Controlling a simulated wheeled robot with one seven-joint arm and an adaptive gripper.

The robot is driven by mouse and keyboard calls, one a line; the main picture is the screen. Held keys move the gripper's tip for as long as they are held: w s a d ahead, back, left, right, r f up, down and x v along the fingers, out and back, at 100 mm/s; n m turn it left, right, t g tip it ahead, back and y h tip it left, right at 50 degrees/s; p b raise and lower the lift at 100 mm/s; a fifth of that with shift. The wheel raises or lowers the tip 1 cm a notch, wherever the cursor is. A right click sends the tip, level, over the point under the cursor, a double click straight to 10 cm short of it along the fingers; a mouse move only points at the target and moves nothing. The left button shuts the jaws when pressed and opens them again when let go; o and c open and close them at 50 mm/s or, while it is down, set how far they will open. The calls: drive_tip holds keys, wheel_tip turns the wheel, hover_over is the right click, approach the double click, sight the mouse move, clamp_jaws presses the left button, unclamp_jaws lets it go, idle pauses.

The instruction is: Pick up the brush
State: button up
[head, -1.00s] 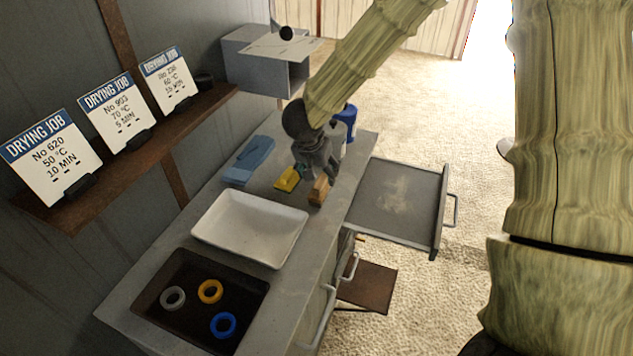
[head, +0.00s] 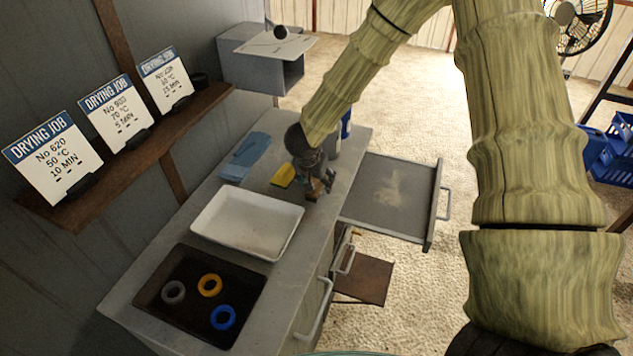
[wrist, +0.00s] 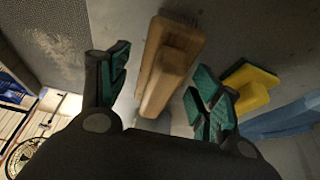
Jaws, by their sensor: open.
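The brush (wrist: 170,68) has a wooden body with a raised wooden grip and grey bristles at its far edge. It lies on the grey counter. In the wrist view it shows between the two teal-padded fingers of my gripper (wrist: 160,85), which are open and apart from each other. In the head view my gripper (head: 322,186) is low over the counter near its right edge. There it hides most of the brush, and only a little brown wood shows. I cannot tell whether the fingers touch the brush.
A yellow sponge (head: 283,175) and blue cloth (head: 246,157) lie left of my gripper. A white tray (head: 247,250) and a dark tray (head: 165,300) with rings are nearer. A blue-and-white container stands behind the gripper. An open drawer (head: 385,232) juts out right.

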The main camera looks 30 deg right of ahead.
drive_tip(key=shift+d+f, duration=0.1)
drive_tip(key=shift+f, duration=0.25)
drive_tip(key=shift+w, duration=0.1)
drive_tip(key=c, duration=1.3)
drive_tip(key=shift+o, duration=0.2)
drive_tip(key=shift+r, duration=0.15)
drive_tip(key=shift+r, duration=0.55)
drive_tip(key=shift+s+r+b, duration=0.25)
drive_tip(key=shift+r+b, duration=0.1)
drive_tip(key=shift+r, duration=0.15)
drive_tip(key=shift+s+r+b, duration=0.25)
drive_tip(key=shift+r+b, duration=0.1)
drive_tip(key=shift+r, duration=0.15)
drive_tip(key=s+a+b, duration=0.1)
drive_tip(key=s+b, duration=0.1)
drive_tip(key=s, duration=0.5)
drive_tip(key=s+a+r+b, duration=0.1)
drive_tip(key=s+b, duration=0.1)
drive_tip(key=s, duration=0.6)
drive_tip(key=shift+a+r, duration=0.3)
drive_tip(key=shift+a, duration=0.05)
